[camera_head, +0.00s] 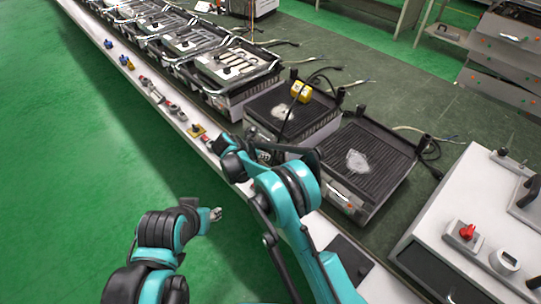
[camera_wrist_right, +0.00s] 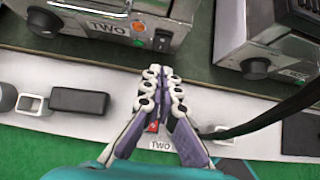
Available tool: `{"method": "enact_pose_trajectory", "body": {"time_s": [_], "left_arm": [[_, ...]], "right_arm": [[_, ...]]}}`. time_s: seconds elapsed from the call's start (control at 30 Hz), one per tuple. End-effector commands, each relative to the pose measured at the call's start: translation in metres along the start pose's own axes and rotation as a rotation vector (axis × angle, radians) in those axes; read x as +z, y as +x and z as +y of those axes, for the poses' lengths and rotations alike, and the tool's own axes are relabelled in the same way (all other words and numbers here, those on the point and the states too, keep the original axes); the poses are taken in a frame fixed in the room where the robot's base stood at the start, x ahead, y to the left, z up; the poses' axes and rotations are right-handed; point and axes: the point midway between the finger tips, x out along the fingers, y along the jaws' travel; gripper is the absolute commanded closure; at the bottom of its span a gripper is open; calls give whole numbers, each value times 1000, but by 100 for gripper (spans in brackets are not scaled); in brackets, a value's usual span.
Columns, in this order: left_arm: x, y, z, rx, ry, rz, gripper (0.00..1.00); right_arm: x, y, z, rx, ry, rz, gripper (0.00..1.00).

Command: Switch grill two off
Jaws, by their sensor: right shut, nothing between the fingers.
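In the right wrist view, a grey grill front labelled TWO (camera_wrist_right: 112,22) fills the upper left. It has a dark round knob (camera_wrist_right: 43,22), an orange-red lamp (camera_wrist_right: 137,27) and a black rocker switch (camera_wrist_right: 162,40). My right gripper (camera_wrist_right: 162,75) is shut and empty, its fingertips just in front of this grill below the switch; contact cannot be told. A small red switch (camera_wrist_right: 153,127) beside a second TWO label (camera_wrist_right: 160,145) on the white ledge shows between the fingers' bases, partly hidden. My left gripper (camera_head: 215,214) hangs low over the green floor; its jaw state is unclear.
Another grill front (camera_wrist_right: 275,50) stands to the right, with a black cable (camera_wrist_right: 275,118) below it. A black block (camera_wrist_right: 78,101) lies on the white ledge (camera_wrist_right: 60,123). In the head view, several grills line the bench, and a white cabinet (camera_head: 455,200) stands at right.

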Motion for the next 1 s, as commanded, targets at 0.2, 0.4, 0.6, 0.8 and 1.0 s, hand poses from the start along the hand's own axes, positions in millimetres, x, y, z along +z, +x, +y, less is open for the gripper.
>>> {"method": "enact_pose_trajectory", "body": {"time_s": [0.2,0.4,0.6,0.8,1.0], "left_arm": [[-11,-15,0,0,0,0,60],[-13,-18,0,0,0,0,60],[-13,-18,0,0,0,0,60],[-13,-18,0,0,0,0,60],[-13,-18,0,0,0,0,60]], "right_arm": [[5,-44,0,0,0,0,100],[6,-59,-1,-2,0,0,100],[5,-60,-1,-2,1,0,100],[5,-60,-1,-1,1,0,100],[8,-61,-2,-1,9,2,100]]}}
